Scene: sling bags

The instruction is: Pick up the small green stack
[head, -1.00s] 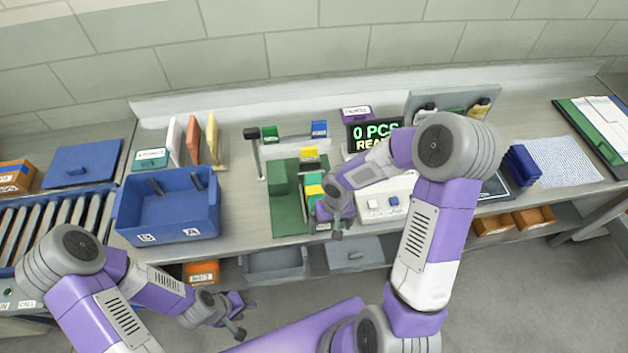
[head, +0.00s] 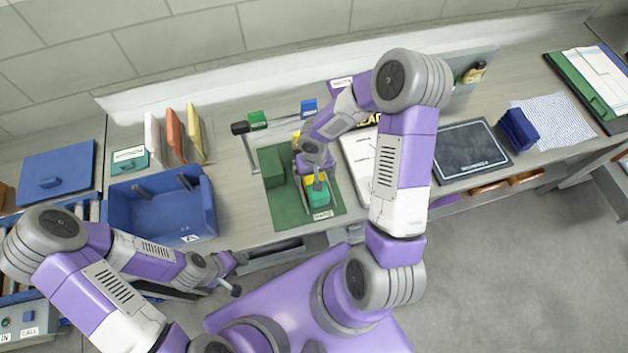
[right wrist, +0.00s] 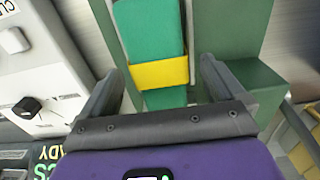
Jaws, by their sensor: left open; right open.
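A green stack with a yellow band (right wrist: 150,45) shows in the right wrist view, lying between the fingers of my right gripper (right wrist: 157,85). The fingers are apart, one on each side; I cannot tell whether they touch it. In the head view my right gripper (head: 318,185) is over the green mat (head: 290,210), partly hiding the green stack (head: 319,197). My left gripper (head: 235,272) is empty and low in front of the bench, away from the stack.
A dark green block (head: 272,165) stands on the mat just left of the stack. A blue bin (head: 160,215) is farther left. A white panel (head: 360,165) stands close on the right. A dark tray (head: 470,150) and dark blue stack (head: 518,130) lie farther right.

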